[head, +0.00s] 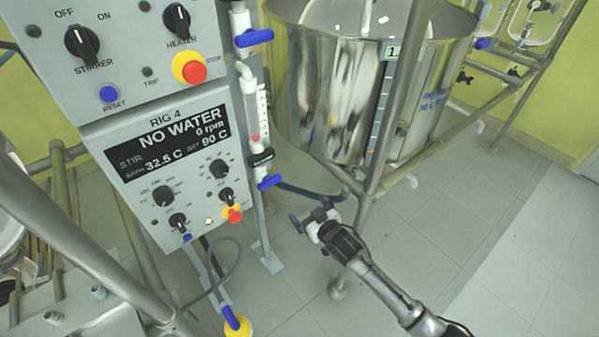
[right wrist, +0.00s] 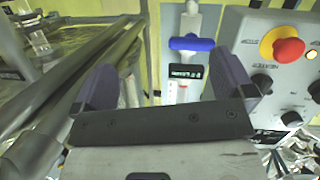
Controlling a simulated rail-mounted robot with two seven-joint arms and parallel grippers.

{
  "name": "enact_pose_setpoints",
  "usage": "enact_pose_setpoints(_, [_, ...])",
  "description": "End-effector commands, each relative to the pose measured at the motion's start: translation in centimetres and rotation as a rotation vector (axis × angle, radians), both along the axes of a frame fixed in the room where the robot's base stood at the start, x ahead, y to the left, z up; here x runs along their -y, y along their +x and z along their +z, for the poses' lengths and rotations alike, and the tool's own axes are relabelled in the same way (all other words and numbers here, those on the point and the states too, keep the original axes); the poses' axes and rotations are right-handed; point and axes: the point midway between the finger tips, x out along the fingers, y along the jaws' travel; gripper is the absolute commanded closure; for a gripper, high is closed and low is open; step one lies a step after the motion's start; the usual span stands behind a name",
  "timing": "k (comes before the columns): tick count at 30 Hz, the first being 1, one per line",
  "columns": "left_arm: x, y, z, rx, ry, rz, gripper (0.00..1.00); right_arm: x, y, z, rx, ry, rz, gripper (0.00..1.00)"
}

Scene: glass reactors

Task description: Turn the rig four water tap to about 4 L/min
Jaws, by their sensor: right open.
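The rig four panel (head: 110,120) shows "NO WATER", 0 rpm, bath 32.5 C and set 90 C on its display (head: 168,145). Beside it runs a vertical water line with a clear flow tube and white scale (head: 262,103); a red float (head: 255,138) sits low in it. A blue tap handle (head: 269,182) is below a black label (head: 262,157); another blue handle (head: 253,38) is above the tube. My right gripper (head: 311,213) is open and empty, right of the lower handle and apart from it. The right wrist view shows that handle (right wrist: 192,43) beyond the open fingers (right wrist: 165,82). My left gripper is out of view.
A large steel vessel (head: 320,90) stands behind the line, with metal frame tubes (head: 395,100) close to my right gripper. A dark hose (head: 310,192) passes behind the gripper. Red emergency knobs (head: 192,70) and black dials (head: 163,195) are on the panel.

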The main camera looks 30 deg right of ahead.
Motion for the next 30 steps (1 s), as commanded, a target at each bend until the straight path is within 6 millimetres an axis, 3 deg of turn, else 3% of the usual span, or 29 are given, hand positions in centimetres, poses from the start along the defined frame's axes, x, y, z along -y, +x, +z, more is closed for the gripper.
enact_pose_setpoints(6, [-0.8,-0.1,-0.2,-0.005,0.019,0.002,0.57,-1.7,0.1,2.9,0.171,0.132,0.084,0.0])
enact_pose_setpoints(13, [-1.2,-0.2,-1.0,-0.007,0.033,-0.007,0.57,-2.2,1.2,3.3,0.195,0.192,0.095,0.0])
enact_pose_setpoints(30, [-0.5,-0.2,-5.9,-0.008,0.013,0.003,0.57,-4.0,10.7,3.2,0.194,0.188,0.095,0.0])
